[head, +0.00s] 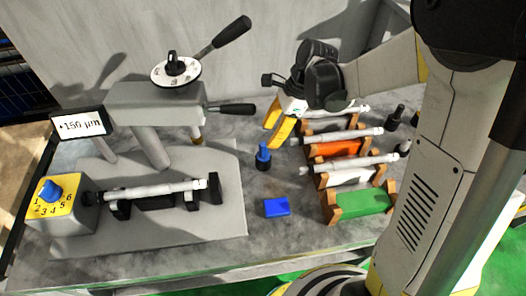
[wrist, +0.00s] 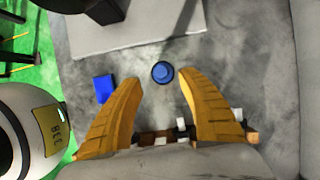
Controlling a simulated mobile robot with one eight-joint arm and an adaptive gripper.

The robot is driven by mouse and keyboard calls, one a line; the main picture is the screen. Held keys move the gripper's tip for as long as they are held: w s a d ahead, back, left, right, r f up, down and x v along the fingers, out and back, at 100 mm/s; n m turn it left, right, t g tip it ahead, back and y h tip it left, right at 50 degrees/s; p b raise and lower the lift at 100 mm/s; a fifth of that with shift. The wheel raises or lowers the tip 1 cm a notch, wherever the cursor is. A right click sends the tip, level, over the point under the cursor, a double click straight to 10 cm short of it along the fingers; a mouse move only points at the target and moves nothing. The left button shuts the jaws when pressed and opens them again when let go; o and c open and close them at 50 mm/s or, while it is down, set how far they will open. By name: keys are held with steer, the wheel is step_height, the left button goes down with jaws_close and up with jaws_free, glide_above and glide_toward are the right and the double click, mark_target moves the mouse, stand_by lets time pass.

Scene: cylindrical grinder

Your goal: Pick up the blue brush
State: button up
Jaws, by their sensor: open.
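The blue brush (head: 263,155) stands upright on the grey table, with a blue upper part and a darker base. In the wrist view I look down on it as a round blue shape (wrist: 162,71), between the two fingertips and slightly beyond them. My gripper (head: 271,137) is open and empty, its yellow fingers above and just right of the brush in the head view. The fingers also show spread apart in the wrist view (wrist: 159,79). I see no contact with the brush.
A flat blue block (head: 276,207) lies in front of the brush; it also shows in the wrist view (wrist: 103,88). The grinder (head: 155,105) with its base plate stands left.

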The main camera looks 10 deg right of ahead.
mark_target(265, 143)
steer(key=b+x, duration=0.3)
steer(key=x, duration=0.3)
steer(key=shift+w+f, duration=0.1)
steer(key=shift+f, duration=0.05)
jaws_close()
